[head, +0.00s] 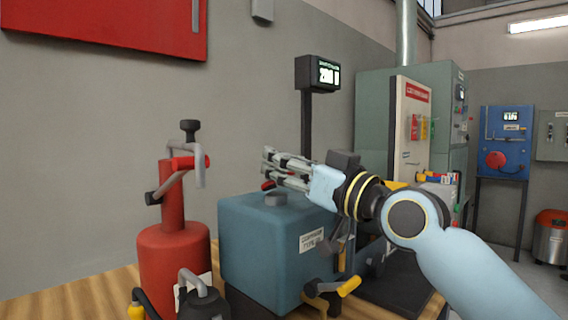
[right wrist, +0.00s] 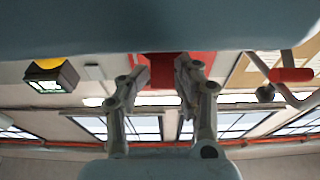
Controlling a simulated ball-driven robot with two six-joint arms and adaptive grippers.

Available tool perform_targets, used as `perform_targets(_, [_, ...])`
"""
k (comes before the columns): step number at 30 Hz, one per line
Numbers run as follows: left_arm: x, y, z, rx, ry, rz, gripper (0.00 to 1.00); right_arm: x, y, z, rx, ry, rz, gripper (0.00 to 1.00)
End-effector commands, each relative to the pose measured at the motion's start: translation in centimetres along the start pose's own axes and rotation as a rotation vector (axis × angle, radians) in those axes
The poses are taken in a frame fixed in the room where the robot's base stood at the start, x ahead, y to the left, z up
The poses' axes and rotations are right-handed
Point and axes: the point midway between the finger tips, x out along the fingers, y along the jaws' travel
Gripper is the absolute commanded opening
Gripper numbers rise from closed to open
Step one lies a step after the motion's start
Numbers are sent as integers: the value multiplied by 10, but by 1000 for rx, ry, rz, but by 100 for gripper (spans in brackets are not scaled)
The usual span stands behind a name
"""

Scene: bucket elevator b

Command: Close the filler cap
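The blue gearbox-like housing (head: 275,240) stands on the wooden bench in the head view. A short grey round fitting (head: 276,199) sits on its top, and a small red piece (head: 267,185) shows just above it, partly hidden by my fingers. One of these may be the filler cap; I cannot tell which, or how far open it is. My right gripper (head: 268,166) is over the housing top, pointing left, its fingers apart. My left gripper is out of view.
A red pump-like can (head: 173,262) with a crank handle stands left of the housing. A display (head: 318,73) on a post rises behind it. A yellow-handled lever (head: 348,287) sticks out at its front right. A dark oilcan-like thing (head: 203,303) stands in front.

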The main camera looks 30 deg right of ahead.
Motion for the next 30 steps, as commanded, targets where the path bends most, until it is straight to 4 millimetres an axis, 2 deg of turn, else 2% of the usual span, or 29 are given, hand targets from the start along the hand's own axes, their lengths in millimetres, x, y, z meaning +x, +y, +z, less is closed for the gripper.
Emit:
perform_targets(2, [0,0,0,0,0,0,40,0,0,0,1,0,0,42])
perform_targets(11, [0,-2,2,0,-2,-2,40,-3,0,0,1,-1,0,42])
perform_targets(14, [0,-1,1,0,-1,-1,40,-14,0,1,-3,-4,0,42])
perform_targets(21, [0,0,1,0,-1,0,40,-56,0,1,-5,-6,-2,42])
perform_targets(30, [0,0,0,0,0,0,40,-74,0,0,-1,0,0,42])
